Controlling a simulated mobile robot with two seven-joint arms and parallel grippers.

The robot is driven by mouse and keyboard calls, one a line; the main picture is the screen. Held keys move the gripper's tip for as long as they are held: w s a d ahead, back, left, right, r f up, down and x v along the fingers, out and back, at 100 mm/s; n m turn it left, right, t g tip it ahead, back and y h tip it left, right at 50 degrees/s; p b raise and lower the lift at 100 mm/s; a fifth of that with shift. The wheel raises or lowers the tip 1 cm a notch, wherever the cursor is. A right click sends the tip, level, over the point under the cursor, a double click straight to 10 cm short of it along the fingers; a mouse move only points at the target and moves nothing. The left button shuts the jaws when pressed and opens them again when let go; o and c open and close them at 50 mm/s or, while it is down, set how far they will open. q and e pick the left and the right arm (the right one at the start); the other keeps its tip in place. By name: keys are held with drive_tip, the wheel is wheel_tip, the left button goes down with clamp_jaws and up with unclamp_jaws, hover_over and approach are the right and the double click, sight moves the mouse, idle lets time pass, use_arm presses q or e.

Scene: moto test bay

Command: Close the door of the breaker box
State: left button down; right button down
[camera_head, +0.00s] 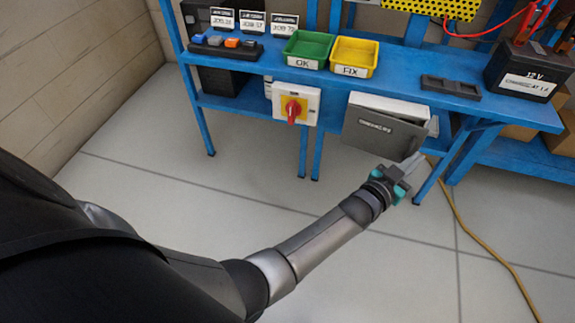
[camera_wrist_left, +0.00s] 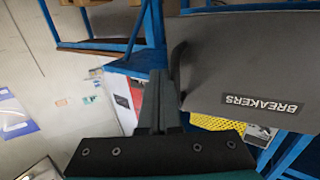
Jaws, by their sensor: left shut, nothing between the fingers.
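The breaker box (camera_head: 388,104) is a pale grey box mounted at the front of the blue bench. Its darker grey door (camera_head: 378,132) stands out from the box, with a gap along its right side. The door, labelled BREAKERS, also fills the upper right of the left wrist view (camera_wrist_left: 225,65). A dark handle (camera_wrist_left: 177,62) shows at its edge there. My left gripper (camera_head: 413,160) is shut and empty by the door's lower right corner. In the left wrist view its fingers (camera_wrist_left: 160,95) are beside the handle; I cannot tell whether they touch it. My right gripper is out of view.
A red rotary switch (camera_head: 293,109) is left of the breaker box. Green (camera_head: 306,64) and yellow (camera_head: 354,71) bins stand on the bench (camera_head: 405,85) above. A bench leg (camera_head: 438,172) is close right of my gripper. A yellow cable (camera_head: 470,228) crosses the open floor.

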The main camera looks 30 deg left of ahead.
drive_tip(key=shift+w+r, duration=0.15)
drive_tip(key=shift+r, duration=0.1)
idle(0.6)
